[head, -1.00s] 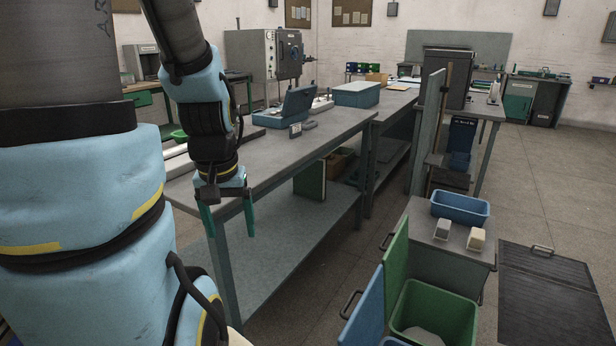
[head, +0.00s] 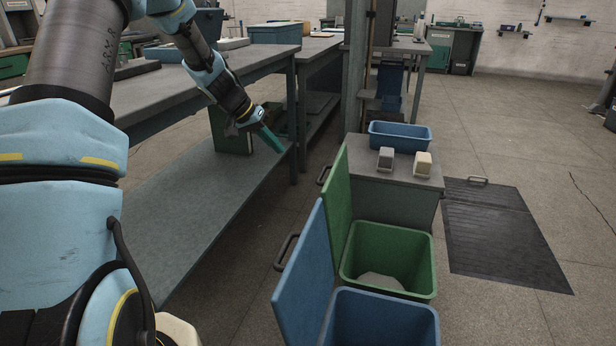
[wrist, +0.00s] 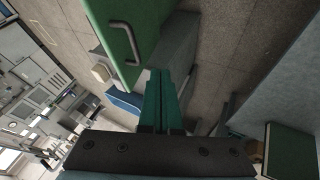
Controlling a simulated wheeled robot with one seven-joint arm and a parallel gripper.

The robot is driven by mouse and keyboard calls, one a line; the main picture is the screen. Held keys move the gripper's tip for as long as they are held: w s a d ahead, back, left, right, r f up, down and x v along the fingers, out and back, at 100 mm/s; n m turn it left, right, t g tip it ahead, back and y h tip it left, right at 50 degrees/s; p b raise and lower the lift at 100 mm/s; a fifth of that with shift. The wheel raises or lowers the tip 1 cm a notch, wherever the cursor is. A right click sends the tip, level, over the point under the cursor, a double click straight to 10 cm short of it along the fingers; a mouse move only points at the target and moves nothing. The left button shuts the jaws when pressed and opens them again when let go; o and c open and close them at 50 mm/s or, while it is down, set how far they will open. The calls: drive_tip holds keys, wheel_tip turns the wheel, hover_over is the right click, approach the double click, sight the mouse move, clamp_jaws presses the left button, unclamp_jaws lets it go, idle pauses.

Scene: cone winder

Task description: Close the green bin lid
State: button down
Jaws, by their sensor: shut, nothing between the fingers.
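The green bin (head: 412,244) stands on the floor at the lower right of the head view, open at the top, with something pale inside. Its green lid (head: 337,196) stands upright on the bin's left side, with a dark handle (head: 324,174) on its outer face. My gripper (head: 272,139) is shut and empty, with teal fingers, up and left of the lid, beside the workbench edge. In the wrist view the shut fingers (wrist: 165,100) point toward the green lid (wrist: 135,30) and its handle (wrist: 124,42), apart from them.
A blue bin (head: 385,318) with its upright blue lid (head: 302,278) stands nearer than the green bin. A cabinet (head: 395,168) behind carries a blue tray (head: 400,136) and two small blocks. The workbench (head: 215,70) with a lower shelf runs along the left. A dark floor mat (head: 500,235) lies right.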

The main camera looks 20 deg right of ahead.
drive_tip(key=s+d+f, duration=0.2)
drive_tip(key=d+f, duration=0.6)
drive_tip(key=d, duration=0.1)
drive_tip(key=shift+s+d, duration=0.2)
drive_tip(key=shift+s, duration=0.05)
drive_tip(key=shift+f, duration=0.1)
